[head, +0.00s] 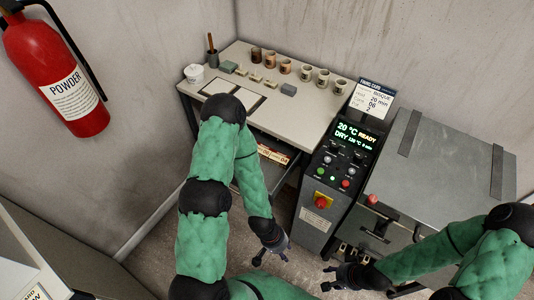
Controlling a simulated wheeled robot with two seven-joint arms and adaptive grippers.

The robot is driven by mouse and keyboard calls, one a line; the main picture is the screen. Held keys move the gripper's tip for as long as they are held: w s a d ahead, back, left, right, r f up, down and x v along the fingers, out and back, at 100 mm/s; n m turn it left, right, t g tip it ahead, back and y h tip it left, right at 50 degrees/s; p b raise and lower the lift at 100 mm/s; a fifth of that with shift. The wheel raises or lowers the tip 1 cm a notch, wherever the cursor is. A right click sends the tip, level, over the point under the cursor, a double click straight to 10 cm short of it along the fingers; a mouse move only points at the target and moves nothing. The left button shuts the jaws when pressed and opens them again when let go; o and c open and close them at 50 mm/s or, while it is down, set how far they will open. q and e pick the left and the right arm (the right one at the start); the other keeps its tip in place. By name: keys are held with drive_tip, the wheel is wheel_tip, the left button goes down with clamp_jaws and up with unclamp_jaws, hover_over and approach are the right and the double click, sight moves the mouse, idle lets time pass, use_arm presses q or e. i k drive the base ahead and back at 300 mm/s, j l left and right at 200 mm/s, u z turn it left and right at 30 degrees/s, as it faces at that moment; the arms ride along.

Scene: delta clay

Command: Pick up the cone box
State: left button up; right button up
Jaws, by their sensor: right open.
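A small box with white and reddish printed labels (273,154), which looks like the cone box, lies in the open space under the front edge of the worktable. Part of it is hidden behind my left arm. My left gripper (268,257) hangs below and in front of it, well apart from it, over the floor. Its fingers are small and dark, and I cannot tell how far they are parted. My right gripper (327,278) is open and empty, low in front of the kiln.
The worktable (320,110) carries several small cups, test pieces, a white tub (194,73) and a brush pot (212,57). A control cabinet (335,175) and a grey kiln (430,165) stand at the right. A fire extinguisher (50,65) hangs at left.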

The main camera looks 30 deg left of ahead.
sight(265, 151)
drive_tip(key=j+u, duration=0.15)
drive_tip(key=u, duration=0.2)
drive_tip(key=k+j+u, duration=0.1)
drive_tip(key=u, duration=0.25)
drive_tip(key=j, duration=0.1)
